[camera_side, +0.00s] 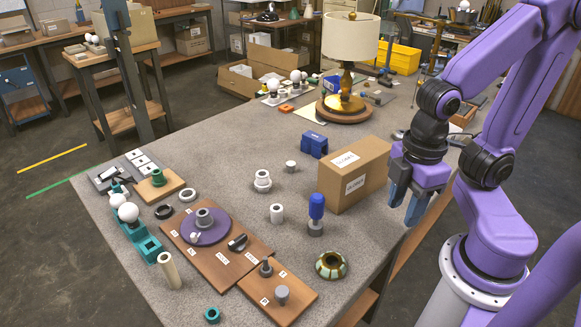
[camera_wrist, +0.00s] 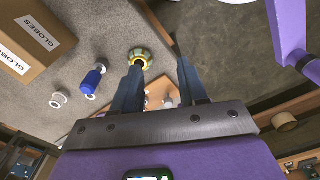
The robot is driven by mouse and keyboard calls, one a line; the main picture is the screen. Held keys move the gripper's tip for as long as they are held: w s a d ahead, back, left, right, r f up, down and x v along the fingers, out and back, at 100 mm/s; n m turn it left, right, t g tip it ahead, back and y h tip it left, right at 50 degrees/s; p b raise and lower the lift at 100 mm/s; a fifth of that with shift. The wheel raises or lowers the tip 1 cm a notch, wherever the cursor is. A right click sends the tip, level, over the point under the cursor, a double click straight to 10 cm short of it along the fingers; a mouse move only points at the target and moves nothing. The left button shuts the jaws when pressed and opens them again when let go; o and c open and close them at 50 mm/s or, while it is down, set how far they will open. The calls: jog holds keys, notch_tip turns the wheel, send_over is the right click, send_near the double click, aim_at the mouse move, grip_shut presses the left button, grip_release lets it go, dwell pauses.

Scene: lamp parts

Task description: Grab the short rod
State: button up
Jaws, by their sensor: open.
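My gripper (camera_side: 406,205) is open and empty, hanging off the right side of the table, right of the cardboard box. Its spread fingers also show in the wrist view (camera_wrist: 159,66). No part is clearly marked as the short rod. Candidates in the side view are a short grey cylinder (camera_side: 282,295) upright on the brown board, a dark grey stub (camera_side: 266,268) beside it, and a taller cream tube (camera_side: 169,271) standing at the front left. A short white cylinder (camera_side: 276,213) stands mid-table. All are well left of my gripper.
The GLOBES box (camera_side: 360,174) stands close left of my gripper. A blue-handled piece (camera_side: 316,212) and a green-cream ring (camera_side: 331,265) stand nearby. A brown board (camera_side: 220,262) holds a purple disc. An assembled lamp (camera_side: 347,60) stands behind. The table's middle is partly clear.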

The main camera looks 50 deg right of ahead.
aim_at(291, 164)
dwell(0.3)
jog(key=o, duration=0.4)
jog(key=shift+c, duration=0.2)
jog(key=shift+w, duration=0.1)
